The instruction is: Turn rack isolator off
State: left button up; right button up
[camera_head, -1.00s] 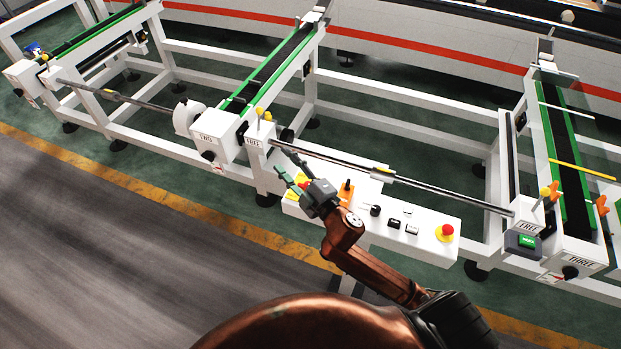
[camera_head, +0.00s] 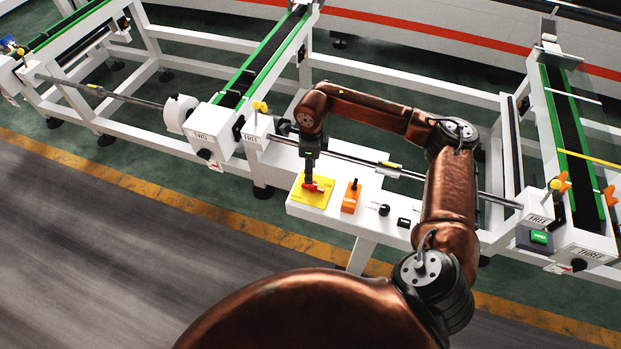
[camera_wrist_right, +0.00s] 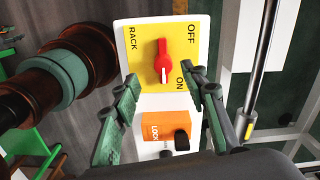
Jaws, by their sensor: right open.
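The rack isolator is a red rotary handle (camera_wrist_right: 164,62) on a yellow plate (camera_wrist_right: 140,68) marked RACK, OFF and ON in the right wrist view. The handle's white-marked end points down the picture, close to the ON word. In the head view the yellow plate (camera_head: 300,198) is at the left end of the white control panel, with the red handle (camera_head: 319,187) partly covered. My right gripper (camera_wrist_right: 160,76) is open, its fingers on either side of the handle's lower end with gaps visible. In the head view my right gripper (camera_head: 309,177) points down over the plate. My left gripper is not in view.
An orange LOCK switch (camera_head: 351,196) with a black lever sits just right of the plate. A black knob (camera_head: 384,210) and black button (camera_head: 404,222) are farther right. A metal bar (camera_head: 350,156) runs behind the panel. Conveyors with green edges stand behind.

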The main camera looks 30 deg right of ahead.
aim_at(313, 186)
jog(key=shift+d+f, duration=0.3)
jog(key=shift+d, duration=0.1)
notch_tip(313, 186, down, 6)
jog(key=shift+s+d+r+p, duration=0.1)
jog(key=shift+s+p, duration=0.05)
jog(key=shift+p, duration=0.7)
jog(key=shift+f, duration=0.65)
jog(key=shift+c, duration=0.7)
grip_shut()
